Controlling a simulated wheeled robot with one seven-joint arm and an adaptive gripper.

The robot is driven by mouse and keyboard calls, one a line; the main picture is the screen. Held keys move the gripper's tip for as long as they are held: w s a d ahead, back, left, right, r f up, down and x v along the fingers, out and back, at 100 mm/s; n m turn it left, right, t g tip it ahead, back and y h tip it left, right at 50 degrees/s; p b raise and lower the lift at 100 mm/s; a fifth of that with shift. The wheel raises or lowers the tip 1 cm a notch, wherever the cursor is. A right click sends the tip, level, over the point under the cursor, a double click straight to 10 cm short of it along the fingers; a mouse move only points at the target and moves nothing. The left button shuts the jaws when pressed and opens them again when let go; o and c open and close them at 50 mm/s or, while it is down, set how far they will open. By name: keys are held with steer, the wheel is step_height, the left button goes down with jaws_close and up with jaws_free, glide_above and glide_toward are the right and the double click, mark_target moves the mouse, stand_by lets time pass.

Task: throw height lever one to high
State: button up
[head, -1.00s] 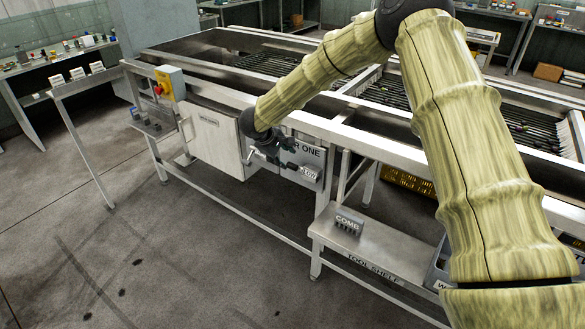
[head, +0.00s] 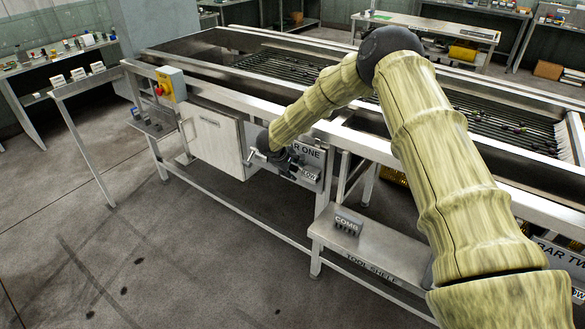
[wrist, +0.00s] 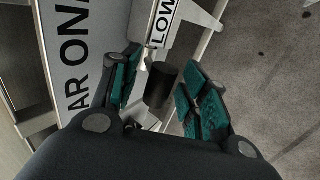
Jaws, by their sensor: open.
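The height lever's dark cylindrical knob (wrist: 160,84) shows in the wrist view, below a white plate reading LOW (wrist: 165,20). Both belong to the grey panel (wrist: 66,45) whose lettering partly reads "AR ONE". Gaps show between the knob and both pads. In the head view my gripper (head: 284,163) is in front of the panel (head: 314,153), left of the LOW plate (head: 310,174). My gripper hides the lever there.
A white cabinet door (head: 212,140) is left of the panel. A tool shelf (head: 362,245) with a COMB holder (head: 347,222) juts out at lower right. The frame's top rail (head: 345,143) runs above the panel. The floor in front is clear.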

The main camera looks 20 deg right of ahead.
steer(key=shift+c, duration=0.4)
jaws_close()
